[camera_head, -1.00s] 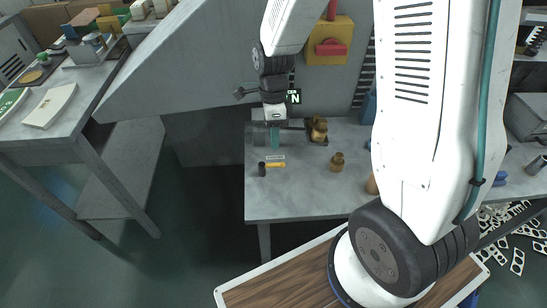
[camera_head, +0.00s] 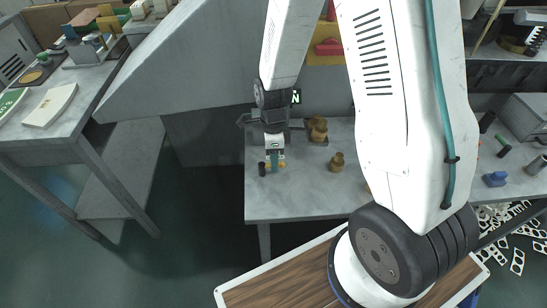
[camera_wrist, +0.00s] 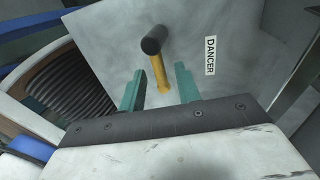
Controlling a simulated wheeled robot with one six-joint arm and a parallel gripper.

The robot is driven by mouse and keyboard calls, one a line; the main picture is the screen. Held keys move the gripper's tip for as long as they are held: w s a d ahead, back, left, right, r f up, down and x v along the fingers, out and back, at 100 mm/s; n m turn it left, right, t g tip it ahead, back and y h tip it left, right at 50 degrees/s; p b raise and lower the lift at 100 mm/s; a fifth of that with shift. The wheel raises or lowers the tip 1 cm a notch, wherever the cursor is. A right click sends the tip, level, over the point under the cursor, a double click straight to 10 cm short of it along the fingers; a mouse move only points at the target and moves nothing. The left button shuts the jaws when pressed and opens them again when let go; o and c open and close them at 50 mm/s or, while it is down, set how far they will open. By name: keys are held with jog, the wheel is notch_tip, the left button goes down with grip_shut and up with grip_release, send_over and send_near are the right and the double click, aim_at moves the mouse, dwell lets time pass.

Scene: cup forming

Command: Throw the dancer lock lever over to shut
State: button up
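The dancer lock lever shows in the wrist view as a yellow arm (camera_wrist: 160,72) with a black cylindrical knob (camera_wrist: 153,40) at its end. A white label (camera_wrist: 210,55) reading DANCER is beside it on the grey surface. My gripper (camera_wrist: 162,82) is open in the wrist view, its two teal fingers apart, with the yellow arm showing between them and the knob beyond the fingertips. I cannot tell whether a finger touches the arm. In the head view my gripper (camera_head: 274,165) is low over the grey table, just right of the black knob (camera_head: 262,169), hiding much of the lever.
The grey table (camera_head: 300,203) carries brown knobbed parts (camera_head: 337,162) right of my gripper. The table's front left is clear. A slanted grey panel (camera_head: 190,70) rises at the left. In the wrist view a dark ribbed coil (camera_wrist: 70,85) is at the left.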

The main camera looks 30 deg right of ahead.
grip_shut()
jog(key=shift+w+n, duration=0.1)
jog(key=shift+n, duration=0.2)
jog(key=n, duration=0.2)
jog(key=w+n, duration=0.1)
jog(key=n, duration=0.1)
jog(key=shift+w+h, duration=0.2)
jog(key=shift+h, duration=0.2)
jog(key=n, duration=0.2)
jog(key=w+n, duration=0.1)
jog(key=shift+a+n+h, duration=0.2)
jog(key=shift+n+h, duration=0.2)
jog(key=n, duration=0.1)
jog(key=w+n, duration=0.1)
jog(key=n, duration=0.1)
jog(key=a+n, duration=0.1)
jog(key=n, duration=0.1)
jog(key=shift+w+h, duration=0.2)
jog(key=shift+h, duration=0.2)
jog(key=shift+w+a+n+t, duration=0.15)
jog(key=shift+a+n+t, duration=0.2)
jog(key=shift+n, duration=0.8)
jog(key=shift+w+a+n+t, duration=0.15)
jog(key=shift+a+n+t, duration=0.15)
jog(key=shift+n, duration=0.85)
